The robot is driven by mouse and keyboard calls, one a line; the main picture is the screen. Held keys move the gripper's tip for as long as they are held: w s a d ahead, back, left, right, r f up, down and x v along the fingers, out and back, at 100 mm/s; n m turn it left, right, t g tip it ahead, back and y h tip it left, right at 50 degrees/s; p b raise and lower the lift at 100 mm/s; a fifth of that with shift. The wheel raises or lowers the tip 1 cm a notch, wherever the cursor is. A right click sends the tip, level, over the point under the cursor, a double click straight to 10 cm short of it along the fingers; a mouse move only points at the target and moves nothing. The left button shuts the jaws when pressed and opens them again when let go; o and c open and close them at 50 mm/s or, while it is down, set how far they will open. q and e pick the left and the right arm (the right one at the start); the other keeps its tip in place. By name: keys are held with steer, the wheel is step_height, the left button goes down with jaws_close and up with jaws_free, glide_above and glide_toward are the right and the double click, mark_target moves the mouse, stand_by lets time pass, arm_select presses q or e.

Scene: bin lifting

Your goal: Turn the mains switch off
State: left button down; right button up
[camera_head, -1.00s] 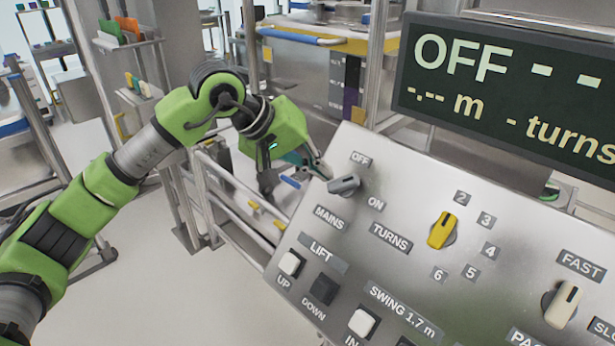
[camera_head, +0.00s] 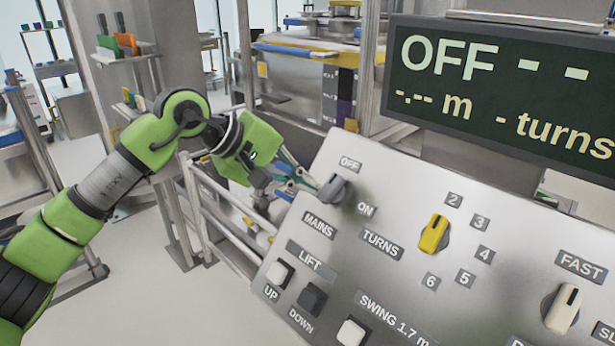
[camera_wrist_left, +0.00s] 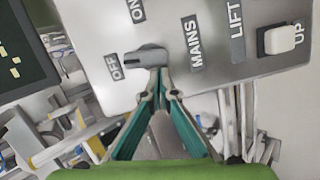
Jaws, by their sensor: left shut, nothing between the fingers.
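The mains switch is a grey rotary knob (camera_head: 335,189) at the upper left of the sloping metal panel (camera_head: 400,180), between the OFF label (camera_head: 350,163) and the ON label (camera_head: 366,210). In the left wrist view the knob (camera_wrist_left: 147,57) has its marked end toward the OFF label (camera_wrist_left: 115,67). My left gripper (camera_head: 316,187) is shut and empty, its tips at the knob's left side. In the left wrist view the green-padded fingers (camera_wrist_left: 160,88) meet right beside the knob; whether they touch it I cannot tell. My right gripper is not in view.
The dark display (camera_head: 500,85) above the panel reads OFF with dashes. A yellow turns knob (camera_head: 434,234), a cream FAST knob (camera_head: 563,309) and lift buttons (camera_head: 312,298) share the panel. Metal rails (camera_head: 215,225) stand left of it, below my left arm.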

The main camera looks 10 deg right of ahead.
arm_select(q)
steer(key=shift+s+d+r, duration=0.15)
steer(key=shift+s+d, duration=0.1)
steer(key=shift+d, duration=0.1)
steer(key=shift+s, duration=0.1)
steer(key=v, duration=1.2)
steer(key=shift+w+a, duration=0.25)
steer(key=shift+w, duration=0.1)
